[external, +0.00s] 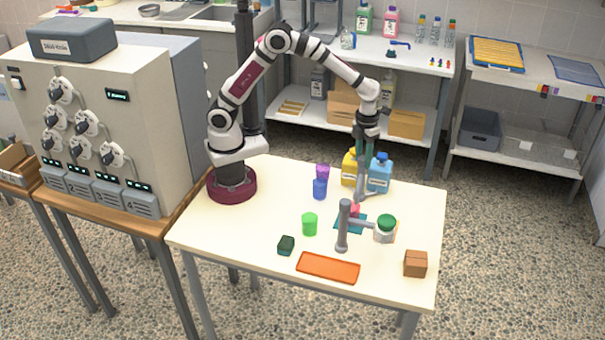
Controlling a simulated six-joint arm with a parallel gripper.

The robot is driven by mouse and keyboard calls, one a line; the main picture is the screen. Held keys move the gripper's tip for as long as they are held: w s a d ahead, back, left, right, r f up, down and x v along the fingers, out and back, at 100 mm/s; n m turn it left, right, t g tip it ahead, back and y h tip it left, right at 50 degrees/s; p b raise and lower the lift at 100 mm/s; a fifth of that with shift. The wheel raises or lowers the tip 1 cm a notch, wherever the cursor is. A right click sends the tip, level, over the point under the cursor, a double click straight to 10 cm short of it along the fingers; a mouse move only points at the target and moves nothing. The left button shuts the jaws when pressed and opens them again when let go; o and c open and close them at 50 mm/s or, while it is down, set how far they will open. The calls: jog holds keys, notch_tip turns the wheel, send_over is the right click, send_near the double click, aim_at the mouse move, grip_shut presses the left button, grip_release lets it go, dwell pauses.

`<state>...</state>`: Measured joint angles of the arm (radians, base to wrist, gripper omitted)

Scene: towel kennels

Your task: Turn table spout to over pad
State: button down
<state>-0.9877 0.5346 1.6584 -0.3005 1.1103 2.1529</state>
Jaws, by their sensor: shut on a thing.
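The grey table spout has an upright post (343,228) and a short arm (362,223) that points right. The arm's end is close to a clear jar with a green top (386,223); whether they touch cannot be told. A teal pad (342,219) lies behind the post, partly hidden by it. An orange pad (328,268) lies at the table's front. My gripper (358,200) points down behind the spout, its fingertips at a small red thing (354,210) over the teal pad. It appears shut on this red thing, apart from the spout's arm.
A green cup (309,224), a dark green block (286,245) and a brown box (415,263) stand around the spout. A blue cup (320,189), a purple cup (322,171), a yellow bottle (349,167) and a blue bottle (379,173) stand behind. The table's left front is clear.

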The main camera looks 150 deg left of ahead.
jog(key=shift+m, duration=0.7)
jog(key=c, duration=0.5)
grip_release()
notch_tip(320, 180, up, 16)
jog(key=shift+f, duration=0.1)
